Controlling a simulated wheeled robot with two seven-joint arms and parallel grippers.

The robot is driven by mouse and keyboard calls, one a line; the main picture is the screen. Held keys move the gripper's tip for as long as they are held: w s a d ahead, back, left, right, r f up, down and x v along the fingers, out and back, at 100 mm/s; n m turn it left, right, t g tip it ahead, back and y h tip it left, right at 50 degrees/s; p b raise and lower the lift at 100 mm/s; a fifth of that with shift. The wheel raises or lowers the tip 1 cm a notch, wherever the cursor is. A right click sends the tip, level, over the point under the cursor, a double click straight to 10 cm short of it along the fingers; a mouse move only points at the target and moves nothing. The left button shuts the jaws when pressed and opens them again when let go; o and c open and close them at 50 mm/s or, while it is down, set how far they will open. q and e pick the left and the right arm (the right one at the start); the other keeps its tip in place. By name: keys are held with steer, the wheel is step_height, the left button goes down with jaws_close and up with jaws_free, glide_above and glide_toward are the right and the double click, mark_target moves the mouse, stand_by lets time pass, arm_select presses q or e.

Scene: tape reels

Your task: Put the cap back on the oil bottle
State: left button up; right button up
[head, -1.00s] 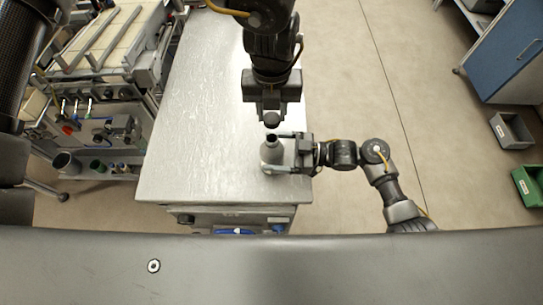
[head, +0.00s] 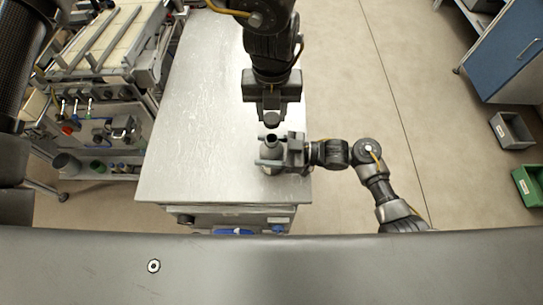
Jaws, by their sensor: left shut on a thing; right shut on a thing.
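The oil bottle (head: 270,150) is a grey bottle with a dark open mouth, near the right edge of the metal table. My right gripper (head: 272,163) comes in from the right and is shut on the bottle's body. My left gripper (head: 271,117) comes down from the top of the picture and is shut on a small dark cap (head: 271,121). The cap is just beyond the bottle's mouth in the picture and looks apart from it. The height gap between cap and mouth cannot be told from this view. The fingers hide part of the cap and bottle.
The metal table (head: 200,120) is bare left of the bottle. A machine with rails and knobs (head: 100,120) stands along its left side. On the floor at right are a blue cabinet (head: 510,55), a grey bin (head: 512,133) and a green bin (head: 527,184).

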steer(key=shift+c, duration=1.4)
arm_select(q)
glide_above(272, 136)
steer(key=shift+f, duration=2.55)
steer(key=shift+f, duration=0.85)
steer(key=shift+f, duration=0.6)
